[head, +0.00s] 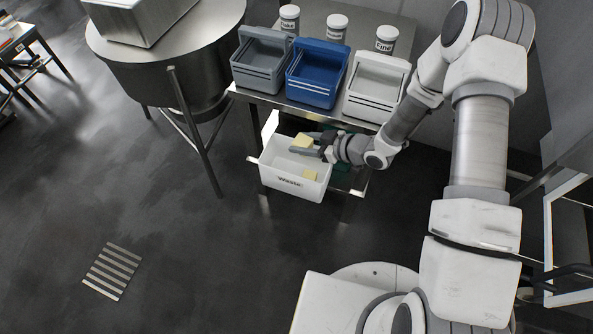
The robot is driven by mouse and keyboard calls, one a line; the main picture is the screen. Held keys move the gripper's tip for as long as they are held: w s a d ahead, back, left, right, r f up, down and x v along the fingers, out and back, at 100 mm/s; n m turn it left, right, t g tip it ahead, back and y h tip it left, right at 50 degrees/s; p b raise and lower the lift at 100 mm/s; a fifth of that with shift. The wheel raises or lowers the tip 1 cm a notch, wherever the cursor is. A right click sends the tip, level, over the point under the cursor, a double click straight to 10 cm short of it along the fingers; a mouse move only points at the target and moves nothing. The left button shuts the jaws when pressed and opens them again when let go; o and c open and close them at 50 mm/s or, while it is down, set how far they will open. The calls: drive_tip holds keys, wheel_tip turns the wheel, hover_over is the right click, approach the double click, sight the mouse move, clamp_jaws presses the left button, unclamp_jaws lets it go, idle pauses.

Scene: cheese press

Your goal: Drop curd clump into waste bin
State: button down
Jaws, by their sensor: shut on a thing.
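My gripper (313,148) is shut on a pale yellow curd clump (301,142). It holds the clump above the opening of the white waste bin (293,184), which has "Waste" lettered on its front. Another yellow piece (310,175) shows in the bin's area near its right front; I cannot tell exactly how it rests. My arm reaches in from the right, and my wrist and gripper cover the bin's right back part.
Above the bin, a metal table (244,94) bears grey (258,62), blue (315,75) and white (374,88) open bins, with labelled jars (336,30) behind. A round steel vat (165,65) stands at left. The floor in front is clear apart from a drain grate (112,271).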

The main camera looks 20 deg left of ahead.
drive_tip(key=shift+f+b, duration=1.15)
drive_tip(key=shift+f, duration=0.8)
drive_tip(key=shift+c, duration=0.9)
unclamp_jaws()
drive_tip(key=p+v, duration=0.5)
drive_tip(key=v, duration=1.2)
drive_tip(key=shift+d, duration=0.2)
drive_tip(key=shift+r, duration=0.15)
